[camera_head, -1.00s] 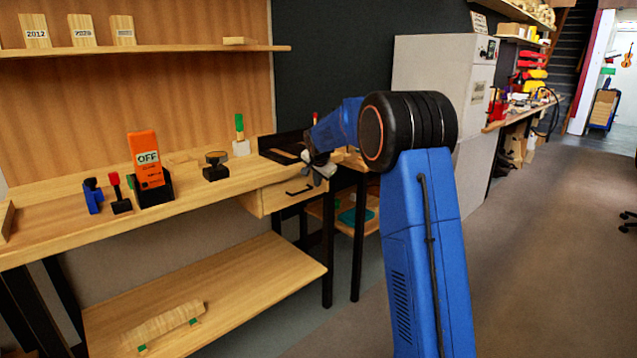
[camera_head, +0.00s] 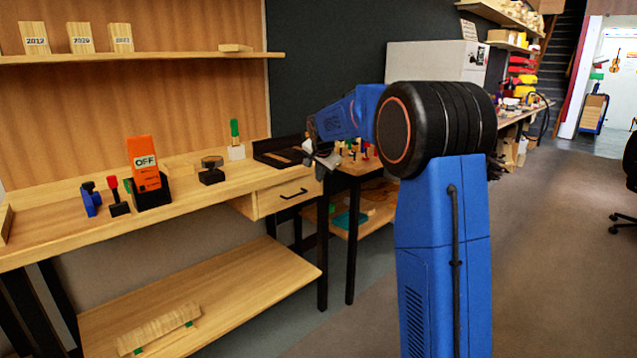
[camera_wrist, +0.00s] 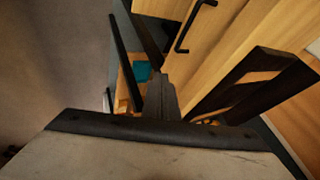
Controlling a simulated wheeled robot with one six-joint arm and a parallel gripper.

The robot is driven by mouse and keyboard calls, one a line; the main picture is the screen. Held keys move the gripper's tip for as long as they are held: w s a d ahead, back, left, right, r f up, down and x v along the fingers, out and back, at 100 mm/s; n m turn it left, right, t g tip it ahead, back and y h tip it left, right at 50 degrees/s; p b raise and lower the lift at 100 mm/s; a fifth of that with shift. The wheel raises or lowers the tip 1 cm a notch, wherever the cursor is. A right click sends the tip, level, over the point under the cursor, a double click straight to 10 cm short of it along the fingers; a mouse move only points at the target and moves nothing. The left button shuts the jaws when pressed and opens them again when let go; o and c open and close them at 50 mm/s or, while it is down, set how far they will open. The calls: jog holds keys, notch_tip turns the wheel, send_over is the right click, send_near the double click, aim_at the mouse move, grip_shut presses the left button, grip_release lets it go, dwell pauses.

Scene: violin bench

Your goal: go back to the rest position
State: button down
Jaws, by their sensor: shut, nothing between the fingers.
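My gripper (camera_head: 322,160) is near the right end of the workbench (camera_head: 60,240), above and in front of the drawer's right side in the head view. In the wrist view my gripper (camera_wrist: 165,78) is shut, with its fingers together and nothing seen between them. The drawer front (camera_head: 285,196) with its black handle (camera_head: 293,194) looks closed. The handle also shows in the wrist view (camera_wrist: 190,25). A black tray (camera_head: 275,148) lies on the bench top left of my gripper, and it appears in the wrist view too (camera_wrist: 255,75).
A small side table (camera_head: 362,168) with several coloured pieces is behind my arm. The floor (camera_head: 560,250) at right is open.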

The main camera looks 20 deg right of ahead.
jog(key=shift+s+a+r, duration=0.15)
jog(key=shift+s+r, duration=0.3)
jog(key=shift+r, duration=0.05)
jog(key=s+a+r+n+g+y, duration=0.1)
jog(key=s+a+n, duration=0.25)
jog(key=s, duration=1.05)
jog(key=s+a+r+n, duration=0.15)
jog(key=s+a, duration=0.35)
jog(key=s, duration=0.8)
jog(key=s+a+f+n, duration=0.1)
jog(key=s+f, duration=0.3)
jog(key=s, duration=0.5)
jog(key=s+a+f+n+y, duration=0.1)
jog(key=s+f+n, duration=0.3)
jog(key=s, duration=0.6)
jog(key=s+a+f+n+g, duration=0.1)
jog(key=s+a+f+n, duration=0.1)
jog(key=s, duration=0.8)
notch_tip(320, 180, down, 3)
jog(key=shift+s+a+r+n, duration=0.25)
jog(key=shift+a+n, duration=0.15)
jog(key=shift+a, duration=0.1)
